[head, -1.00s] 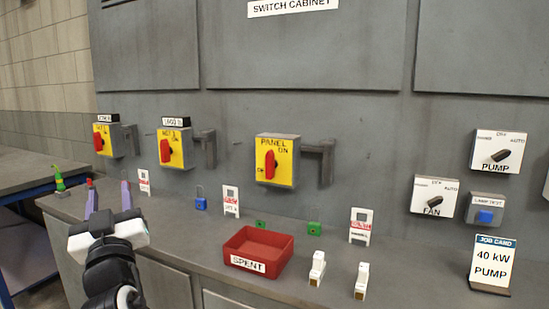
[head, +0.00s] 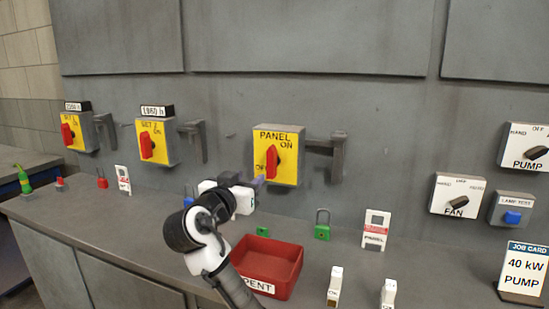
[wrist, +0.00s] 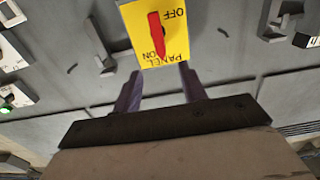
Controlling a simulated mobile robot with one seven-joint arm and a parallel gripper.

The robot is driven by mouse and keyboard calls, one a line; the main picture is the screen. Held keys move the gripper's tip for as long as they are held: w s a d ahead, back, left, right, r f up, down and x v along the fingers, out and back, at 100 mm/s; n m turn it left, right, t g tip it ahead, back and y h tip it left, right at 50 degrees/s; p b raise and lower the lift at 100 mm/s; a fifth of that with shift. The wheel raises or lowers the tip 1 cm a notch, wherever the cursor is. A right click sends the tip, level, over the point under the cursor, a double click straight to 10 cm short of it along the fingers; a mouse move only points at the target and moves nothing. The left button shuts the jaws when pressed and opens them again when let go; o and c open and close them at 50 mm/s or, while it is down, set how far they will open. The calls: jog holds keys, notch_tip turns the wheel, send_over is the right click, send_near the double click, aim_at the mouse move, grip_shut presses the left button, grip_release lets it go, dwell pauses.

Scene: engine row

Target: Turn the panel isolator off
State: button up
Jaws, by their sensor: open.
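The panel isolator (head: 290,178) is a yellow-faced box on the grey cabinet, marked PANEL, with ON at the top and OFF at lower left. Its red handle (head: 272,162) stands about upright, toward ON. My gripper (head: 260,181) is just in front of the isolator's lower left corner in the head view. In the wrist view the isolator (wrist: 138,22) appears upside down, its red handle (wrist: 156,36) between and beyond the fingers. My gripper (wrist: 160,70) is open and empty, apparently short of the handle.
Two similar yellow isolators (head: 157,157) (head: 69,146) are to the left. A grey bracket (head: 336,158) sticks out right of the panel isolator. Below are a red SPENT tray (head: 290,262), a green padlock (head: 322,231) and a PANEL tag (head: 375,241).

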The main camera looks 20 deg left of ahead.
aim_at(269, 160)
jog(key=w+p, duration=0.1)
jog(key=w, duration=0.3)
jog(key=w+p, duration=0.1)
jog(key=w, duration=0.3)
jog(key=w+p, duration=0.1)
jog(key=w, duration=0.3)
jog(key=shift+w+d+r+p, duration=0.15)
jog(key=shift+w+d+p, duration=0.05)
jog(key=shift+d+p, duration=0.15)
jog(key=shift+w, duration=0.65)
grip_shut()
